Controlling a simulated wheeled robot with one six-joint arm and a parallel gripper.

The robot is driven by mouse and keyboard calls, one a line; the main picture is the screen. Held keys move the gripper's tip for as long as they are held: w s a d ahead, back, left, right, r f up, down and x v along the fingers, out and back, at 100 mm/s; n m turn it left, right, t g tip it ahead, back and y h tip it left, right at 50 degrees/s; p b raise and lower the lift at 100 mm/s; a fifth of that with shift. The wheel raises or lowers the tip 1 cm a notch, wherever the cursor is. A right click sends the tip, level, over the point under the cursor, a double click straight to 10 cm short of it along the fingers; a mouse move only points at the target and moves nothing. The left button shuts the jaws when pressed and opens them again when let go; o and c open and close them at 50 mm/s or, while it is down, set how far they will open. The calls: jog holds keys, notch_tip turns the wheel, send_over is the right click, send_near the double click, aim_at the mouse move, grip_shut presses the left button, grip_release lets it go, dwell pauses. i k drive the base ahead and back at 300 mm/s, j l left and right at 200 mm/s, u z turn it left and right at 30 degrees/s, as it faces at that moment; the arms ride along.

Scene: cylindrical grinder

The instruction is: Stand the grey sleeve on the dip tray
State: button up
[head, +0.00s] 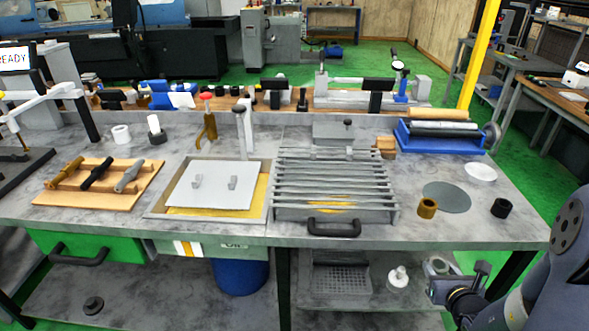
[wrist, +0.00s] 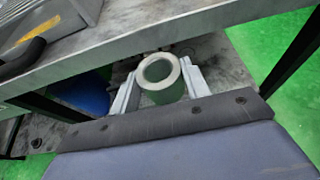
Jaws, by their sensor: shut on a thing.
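The grey sleeve (wrist: 166,92) is a short hollow ring in the wrist view, with its open end towards the camera. My gripper (wrist: 160,82) is shut on it, with one pale finger on each side. In the head view my gripper (head: 438,283) is at the lower right, below the bench's front edge, and the sleeve (head: 438,265) shows small at its tip. A shallow framed tray (head: 158,213) with a yellow bottom and a grey plate lies on the bench, left of centre. A slatted box (head: 290,213) with yellow inside stands right of it. I cannot tell which is the dip tray.
A brown ring (head: 427,208), a dark grey disc (head: 452,197) and a black ring (head: 501,208) are on the bench's right end. A black handle (head: 334,228) juts from the box's front. The lower shelf (head: 375,318) holds a white knobbed part (head: 398,277).

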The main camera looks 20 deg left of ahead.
aim_at(215, 185)
jog(key=k+j, duration=0.1)
jog(key=j, duration=0.4)
jog(key=k+j, duration=0.1)
jog(key=j, duration=0.35)
jog(key=k+j, duration=0.1)
jog(key=j, duration=0.4)
jog(key=k+j, duration=0.1)
jog(key=j, duration=0.35)
jog(key=k+j, duration=0.1)
jog(key=j, duration=0.4)
jog(key=k+j, duration=0.1)
jog(key=j, duration=0.35)
jog(key=k+j, duration=0.1)
jog(key=j, duration=0.4)
